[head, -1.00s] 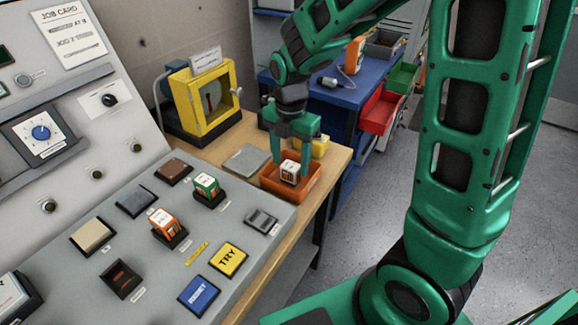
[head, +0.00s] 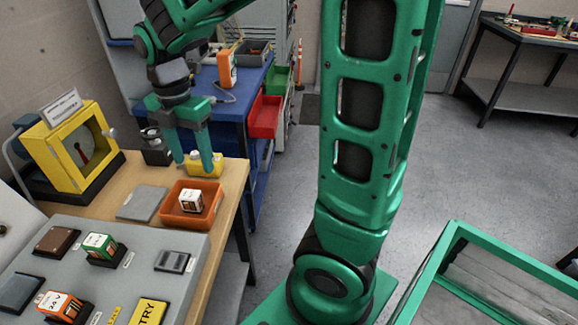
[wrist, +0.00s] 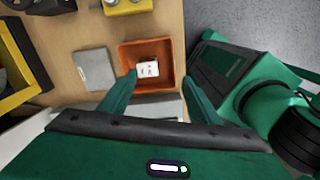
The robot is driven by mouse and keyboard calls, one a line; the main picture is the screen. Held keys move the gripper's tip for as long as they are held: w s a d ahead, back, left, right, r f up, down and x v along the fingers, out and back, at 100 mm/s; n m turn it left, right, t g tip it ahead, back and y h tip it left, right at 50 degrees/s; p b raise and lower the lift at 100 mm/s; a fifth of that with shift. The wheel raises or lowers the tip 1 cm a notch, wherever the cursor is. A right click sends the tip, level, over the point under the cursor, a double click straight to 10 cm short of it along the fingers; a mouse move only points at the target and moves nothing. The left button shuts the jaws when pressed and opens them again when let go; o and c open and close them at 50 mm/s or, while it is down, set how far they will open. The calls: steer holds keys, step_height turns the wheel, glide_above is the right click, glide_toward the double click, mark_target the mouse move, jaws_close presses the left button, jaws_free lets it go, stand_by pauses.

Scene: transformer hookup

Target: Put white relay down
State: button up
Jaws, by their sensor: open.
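The white relay (head: 190,200) lies inside the orange tray (head: 168,216) on the wooden bench. It also shows in the wrist view (wrist: 148,69), resting on the floor of the tray (wrist: 126,55). My gripper (head: 197,165) is above and behind the tray in the head view, with its green fingers apart and nothing between them. In the wrist view my gripper's fingers (wrist: 158,82) are spread, and the relay lies clear of both.
A grey plate (head: 142,203) lies left of the tray. A yellow object (head: 204,165) is behind it. The yellow-framed meter (head: 75,145) stands at the left. The sloped panel (head: 150,285) with green-topped (head: 100,246) and orange (head: 60,306) relays is in front. Open floor lies right of the bench.

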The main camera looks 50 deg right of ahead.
steer(key=s+d+m, duration=0.7)
steer(key=s+m, duration=0.4)
steer(key=m, duration=0.3)
steer(key=s+d+m, duration=0.8)
steer(key=s+m, duration=0.2)
steer(key=m, duration=0.4)
steer(key=shift+s+f, duration=0.35)
steer(key=shift+f, duration=0.1)
